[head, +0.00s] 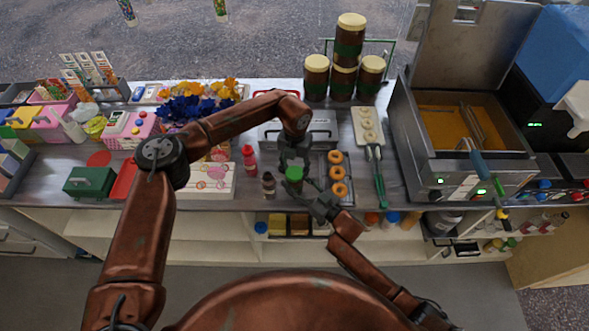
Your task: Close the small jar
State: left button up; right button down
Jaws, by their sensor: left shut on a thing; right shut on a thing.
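A small jar (294,187) with a green lid (294,173) stands out near the front edge of the counter, between my two grippers. My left gripper (293,164) reaches down from above, with its fingers around the green lid. My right gripper (309,199) comes from the lower right and is shut on the jar's body. The lid is at the jar's top; I cannot tell whether it is seated or turned tight. Most of the jar's body is hidden by the fingers and the lid.
Left of the jar stand a dark bottle (268,185) and a red bottle (249,160). A tray of orange rings (338,172) lies close on the right, with a green-handled tool (379,180) beyond. A fryer (465,130) stands farther right. Shelves with small jars lie below the counter.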

pick_arm(q)
jog(key=m, duration=1.8)
jog(key=o, duration=0.8)
notch_tip(320, 180, up, 12)
jog(key=shift+f, duration=0.1)
pick_arm(e)
jog(key=c, duration=1)
grip_release()
jog(key=shift+c, duration=0.2)
